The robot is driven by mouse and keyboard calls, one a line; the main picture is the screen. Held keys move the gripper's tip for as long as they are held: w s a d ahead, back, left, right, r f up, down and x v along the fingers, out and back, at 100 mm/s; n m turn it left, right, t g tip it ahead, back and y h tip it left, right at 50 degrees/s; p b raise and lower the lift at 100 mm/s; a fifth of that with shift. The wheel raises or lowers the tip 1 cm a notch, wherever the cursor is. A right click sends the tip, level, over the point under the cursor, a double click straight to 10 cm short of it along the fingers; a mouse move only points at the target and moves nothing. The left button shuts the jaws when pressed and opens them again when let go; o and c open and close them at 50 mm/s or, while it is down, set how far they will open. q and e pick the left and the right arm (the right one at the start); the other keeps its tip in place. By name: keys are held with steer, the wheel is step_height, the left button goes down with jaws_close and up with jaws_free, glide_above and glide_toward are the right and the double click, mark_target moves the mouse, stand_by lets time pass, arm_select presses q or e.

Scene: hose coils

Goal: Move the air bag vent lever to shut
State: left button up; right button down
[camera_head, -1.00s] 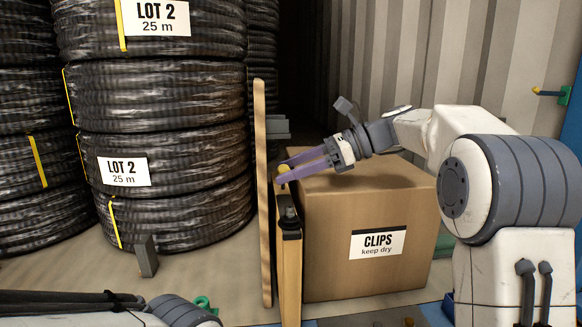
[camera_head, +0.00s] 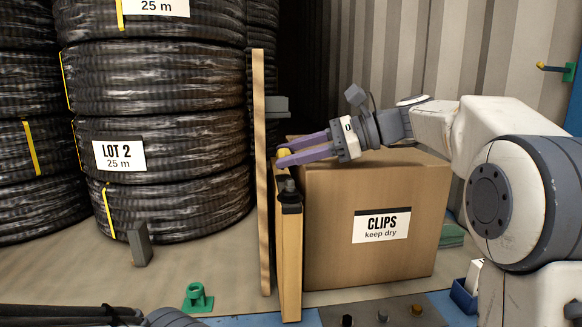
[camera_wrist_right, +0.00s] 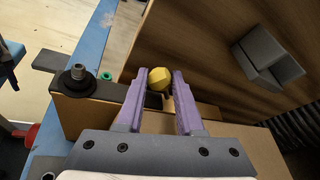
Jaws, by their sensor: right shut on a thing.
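The air bag (camera_head: 288,255) appears to be the narrow tan upright body between the wooden board and the carton. A dark round fitting (camera_head: 289,187) sits on its top, and it also shows in the wrist view (camera_wrist_right: 78,75). The vent lever's yellow knob (camera_head: 284,153) is just above the top, at the fingertips of my right gripper (camera_head: 282,158). In the wrist view the knob (camera_wrist_right: 160,79) sits between the purple fingers of the right gripper (camera_wrist_right: 161,86), which are shut on it. The lever's arm is mostly hidden. My left gripper is out of view.
A wooden board (camera_head: 260,180) stands close left of the bag. A carton marked CLIPS (camera_head: 340,255) stands close right. Stacked black hose coils (camera_head: 165,80) fill the left.

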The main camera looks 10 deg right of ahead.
stand_by(0.3)
steer(key=c, duration=0.5)
jaws_free()
steer(key=shift+c, duration=0.2)
steer(key=b+v, duration=0.2)
steer(key=v, duration=0.7)
steer(key=shift+d, duration=0.1)
steer(key=shift+s+d+r, duration=0.2)
steer(key=shift+s+d, duration=0.05)
steer(key=shift+d, duration=0.35)
